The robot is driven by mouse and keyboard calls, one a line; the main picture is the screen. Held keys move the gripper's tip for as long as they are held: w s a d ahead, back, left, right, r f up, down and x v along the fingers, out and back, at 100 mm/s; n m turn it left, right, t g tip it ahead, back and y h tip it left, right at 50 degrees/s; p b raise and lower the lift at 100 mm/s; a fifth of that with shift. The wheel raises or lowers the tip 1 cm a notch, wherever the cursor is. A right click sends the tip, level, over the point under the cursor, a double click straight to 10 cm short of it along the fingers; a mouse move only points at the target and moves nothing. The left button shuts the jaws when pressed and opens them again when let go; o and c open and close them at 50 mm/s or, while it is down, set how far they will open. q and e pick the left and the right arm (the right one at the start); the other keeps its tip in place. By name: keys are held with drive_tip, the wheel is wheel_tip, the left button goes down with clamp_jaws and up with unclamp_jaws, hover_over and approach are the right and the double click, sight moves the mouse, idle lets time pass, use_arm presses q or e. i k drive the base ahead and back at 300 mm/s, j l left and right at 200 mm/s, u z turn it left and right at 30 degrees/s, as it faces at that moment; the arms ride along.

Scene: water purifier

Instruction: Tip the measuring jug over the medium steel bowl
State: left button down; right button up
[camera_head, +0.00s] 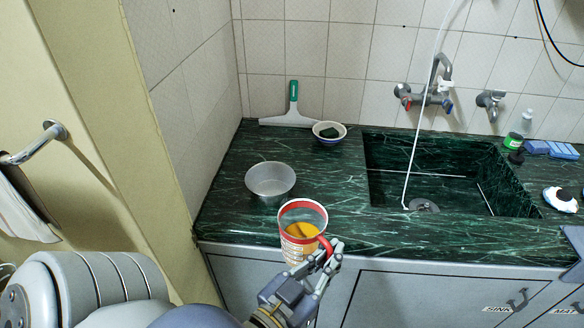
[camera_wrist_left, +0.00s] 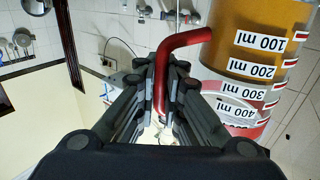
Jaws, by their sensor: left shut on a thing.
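The measuring jug (camera_head: 302,225) is clear with a red rim and red handle and holds orange liquid in its lower part. It looks near upright, at the counter's front edge, nearer to me and right of the steel bowl. The wrist view, upside down, shows the jug's volume marks (camera_wrist_left: 262,70) and its red handle (camera_wrist_left: 163,75). My left gripper (camera_head: 328,252) is shut on that handle; its fingers (camera_wrist_left: 161,85) sit on both sides of it. The steel bowl (camera_head: 270,182) stands on the counter, its visible inside empty. My right gripper is not in view.
The green marble counter (camera_head: 340,185) has a sink (camera_head: 425,180) at right with a white hose. A small bowl (camera_head: 329,138) and a squeegee (camera_head: 291,110) are at the back. The wall is left.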

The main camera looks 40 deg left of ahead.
sight(268, 184)
drive_tip(key=i+l, duration=0.4)
drive_tip(key=i, duration=0.15)
drive_tip(key=i+l, duration=0.4)
drive_tip(key=i, duration=0.15)
drive_tip(key=i+l+u, duration=0.1)
drive_tip(key=u, duration=1.7)
drive_tip(key=i+l, duration=0.05)
drive_tip(key=l, duration=0.05)
